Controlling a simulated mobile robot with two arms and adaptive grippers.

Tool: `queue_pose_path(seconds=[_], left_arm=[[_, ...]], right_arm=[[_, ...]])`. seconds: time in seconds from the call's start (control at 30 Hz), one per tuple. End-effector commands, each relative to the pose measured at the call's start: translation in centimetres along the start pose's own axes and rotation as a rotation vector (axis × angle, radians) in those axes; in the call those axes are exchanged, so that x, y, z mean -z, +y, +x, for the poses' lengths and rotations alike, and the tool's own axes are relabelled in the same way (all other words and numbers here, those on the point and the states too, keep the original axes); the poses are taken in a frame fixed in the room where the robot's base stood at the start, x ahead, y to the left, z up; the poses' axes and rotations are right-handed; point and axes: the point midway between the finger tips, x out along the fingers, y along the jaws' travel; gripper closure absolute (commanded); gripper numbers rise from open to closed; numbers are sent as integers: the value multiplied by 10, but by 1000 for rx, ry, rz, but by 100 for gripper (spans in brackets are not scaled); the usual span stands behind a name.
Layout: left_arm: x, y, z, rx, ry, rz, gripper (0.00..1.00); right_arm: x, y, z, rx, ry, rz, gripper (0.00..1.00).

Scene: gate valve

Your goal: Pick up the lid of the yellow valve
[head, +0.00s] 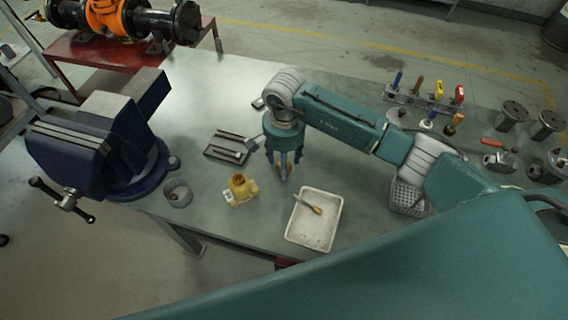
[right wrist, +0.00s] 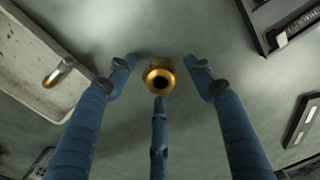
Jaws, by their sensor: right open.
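The yellow valve body (head: 241,191) stands on the bench near the middle of the head view, with an open top and a pale label on its side. My right gripper (head: 284,172) points down at the bench, to the right of the body. In the right wrist view, a small brass-yellow round part with a dark central hole (right wrist: 159,79), apparently the valve lid, lies between the spread blue fingers. The fingers are open around it with visible gaps at the sides. In the head view the fingers mostly hide it. My left gripper is out of view.
A white tray (head: 299,234) with a brush is right of the valve body. A dark tool tray (head: 213,153) lies behind it, and a small round bowl (head: 178,194) to its left. A blue vise (head: 95,140) stands at left. Upright tools (head: 438,92) stand at right.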

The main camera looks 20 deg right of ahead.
Motion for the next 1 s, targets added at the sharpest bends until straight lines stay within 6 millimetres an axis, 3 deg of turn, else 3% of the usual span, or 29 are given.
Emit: queue_pose_path(seconds=[0.17, 0.4, 0.77, 1.0], left_arm=[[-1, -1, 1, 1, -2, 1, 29], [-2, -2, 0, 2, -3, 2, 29], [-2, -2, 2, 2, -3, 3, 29], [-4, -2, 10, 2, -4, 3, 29]], right_arm=[[0, 0, 0, 1, 0, 0, 49], [0, 0, 0, 1, 1, 0, 96], [1, -1, -4, 3, 2, 0, 96], [2, -1, -32, 4, 5, -2, 96]])
